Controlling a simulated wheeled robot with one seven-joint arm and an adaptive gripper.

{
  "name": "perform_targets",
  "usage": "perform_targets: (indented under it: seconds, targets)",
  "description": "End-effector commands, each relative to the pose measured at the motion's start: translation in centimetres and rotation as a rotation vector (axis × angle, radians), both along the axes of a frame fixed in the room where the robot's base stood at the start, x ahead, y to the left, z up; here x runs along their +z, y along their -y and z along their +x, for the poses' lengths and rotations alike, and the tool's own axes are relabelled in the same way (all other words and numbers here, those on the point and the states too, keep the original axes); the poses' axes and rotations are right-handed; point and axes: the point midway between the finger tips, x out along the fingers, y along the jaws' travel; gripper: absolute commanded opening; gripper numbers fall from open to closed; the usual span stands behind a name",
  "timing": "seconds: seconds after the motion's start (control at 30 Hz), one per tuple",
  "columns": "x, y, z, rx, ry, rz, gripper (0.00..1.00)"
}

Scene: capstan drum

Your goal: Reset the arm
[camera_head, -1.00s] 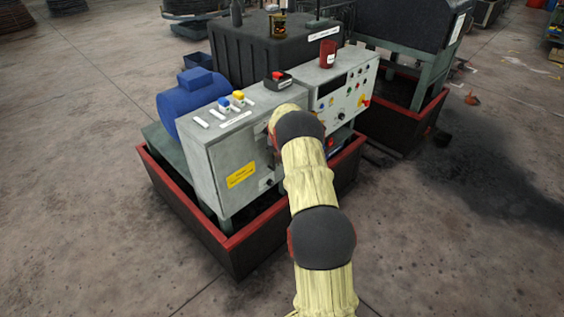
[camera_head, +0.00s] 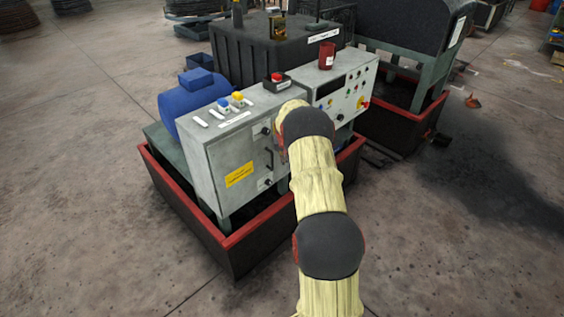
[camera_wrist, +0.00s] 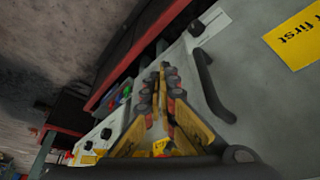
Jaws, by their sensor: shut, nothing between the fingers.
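My gripper (camera_wrist: 163,75) is shut and empty in the wrist view, its fingertips together. It is in front of the grey cabinet (camera_wrist: 265,95), beside the dark door handle (camera_wrist: 212,88), and appears apart from it. In the head view my arm reaches up over the front of the grey cabinet (camera_head: 220,150) and hides most of the gripper. The dark handle (camera_head: 269,158) shows left of my arm, on the cabinet front. A yellow label (camera_head: 240,174) is on the same front.
A red-rimmed tray (camera_head: 232,240) surrounds the machine's base. A blue motor (camera_head: 190,100) stands at left. The floor in front is clear.

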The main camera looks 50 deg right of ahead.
Motion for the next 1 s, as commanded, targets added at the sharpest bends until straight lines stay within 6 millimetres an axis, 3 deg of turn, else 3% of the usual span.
perform_targets:
  seconds: [0.2,0.43,0.8,1.0]
  targets:
    - [3.6,-0.2,-1.8,0.0,-0.008,0.005,0.0]
    - [5.4,-0.3,-2.8,0.001,-0.011,0.006,0.0]
    - [5.5,-0.5,-3.2,0.012,-0.026,0.013,0.0]
    - [2.5,-3.4,-6.4,0.032,-0.112,0.084,0.0]
